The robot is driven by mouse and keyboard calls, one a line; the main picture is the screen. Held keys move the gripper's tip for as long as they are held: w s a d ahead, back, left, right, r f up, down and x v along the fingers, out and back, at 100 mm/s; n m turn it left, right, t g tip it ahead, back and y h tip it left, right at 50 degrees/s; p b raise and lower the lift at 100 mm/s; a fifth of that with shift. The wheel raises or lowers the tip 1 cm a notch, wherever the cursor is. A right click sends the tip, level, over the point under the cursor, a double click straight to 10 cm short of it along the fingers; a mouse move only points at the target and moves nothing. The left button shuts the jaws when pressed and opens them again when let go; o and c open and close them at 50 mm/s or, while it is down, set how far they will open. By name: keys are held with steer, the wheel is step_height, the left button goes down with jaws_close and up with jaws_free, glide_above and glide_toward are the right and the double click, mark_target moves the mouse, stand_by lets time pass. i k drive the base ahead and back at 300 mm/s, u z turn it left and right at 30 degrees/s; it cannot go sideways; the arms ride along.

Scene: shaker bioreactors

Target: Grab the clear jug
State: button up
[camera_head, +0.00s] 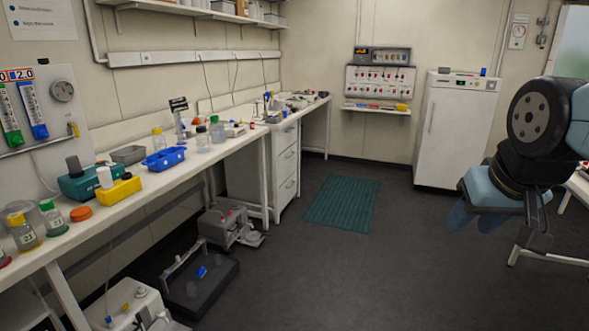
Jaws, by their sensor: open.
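Several clear containers stand on the long white bench at the left. One is a clear vessel (203,141) behind the blue tray, beside a clear green-capped bottle (217,131). I cannot tell which, if any, is the clear jug; they are small at this distance. My gripper (478,218) hangs at the right side, pointing down, with its blue fingers apart and nothing seen between them. It is far from the bench, over the floor.
The bench (135,192) also holds a blue tray (165,160), a yellow rack (119,191) and labelled bottles (53,217). Machines (228,225) stand on the floor below. A white fridge (457,130) stands at the back. The dark floor around the green mat (342,202) is clear.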

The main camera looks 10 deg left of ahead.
mark_target(217, 131)
steer(key=u, duration=0.15)
steer(key=i, duration=1.15)
steer(key=u, duration=0.6)
steer(key=i, duration=1.35)
steer(key=u, duration=0.7)
steer(key=i, duration=0.45)
steer(key=z, duration=0.55)
